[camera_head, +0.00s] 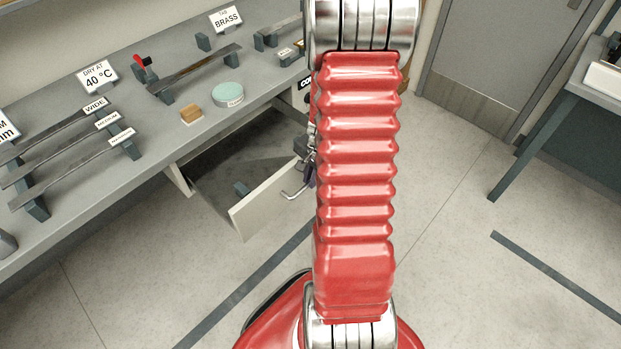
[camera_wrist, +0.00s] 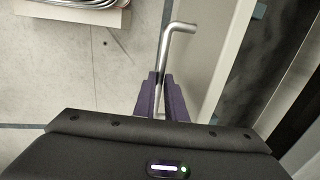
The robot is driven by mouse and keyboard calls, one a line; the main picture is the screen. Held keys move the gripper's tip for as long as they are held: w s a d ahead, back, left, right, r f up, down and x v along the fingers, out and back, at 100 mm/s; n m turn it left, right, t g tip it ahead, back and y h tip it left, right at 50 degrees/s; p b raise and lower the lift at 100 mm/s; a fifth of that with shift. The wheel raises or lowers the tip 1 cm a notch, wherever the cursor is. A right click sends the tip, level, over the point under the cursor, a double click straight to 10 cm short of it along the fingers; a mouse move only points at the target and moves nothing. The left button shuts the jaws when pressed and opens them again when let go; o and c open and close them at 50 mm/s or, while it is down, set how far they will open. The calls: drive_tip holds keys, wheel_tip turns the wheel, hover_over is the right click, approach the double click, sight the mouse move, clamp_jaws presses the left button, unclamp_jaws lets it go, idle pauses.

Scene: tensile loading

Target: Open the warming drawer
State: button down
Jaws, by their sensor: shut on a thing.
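The warming drawer (camera_head: 268,208) is pulled out from under the bench, and its pale front stands well clear of the bench edge. I can see its dark interior, with a small grey block (camera_head: 241,188) inside. A metal bar handle (camera_head: 290,194) runs along the outside of the drawer front. In the wrist view my gripper (camera_wrist: 163,80) is shut on the handle (camera_wrist: 176,32), with its purple fingers around the bar. In the head view my red arm partly hides my gripper (camera_head: 309,176) and the right end of the drawer.
The bench (camera_head: 150,165) holds strips on stands, a wooden block (camera_head: 191,115), a round green tin (camera_head: 228,94) and label cards. A door (camera_head: 490,60) is at the back right and another table (camera_head: 585,90) at the far right. The floor in front of the drawer is clear.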

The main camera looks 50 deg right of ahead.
drive_tip(key=c, duration=1.8)
unclamp_jaws()
drive_tip(key=shift+w, duration=0.1)
drive_tip(key=shift+r, duration=0.2)
drive_tip(key=s+r, duration=0.1)
drive_tip(key=r, duration=0.7)
drive_tip(key=s+r, duration=0.1)
drive_tip(key=r, duration=0.4)
drive_tip(key=shift+s+d+r, duration=0.1)
drive_tip(key=shift+s, duration=0.2)
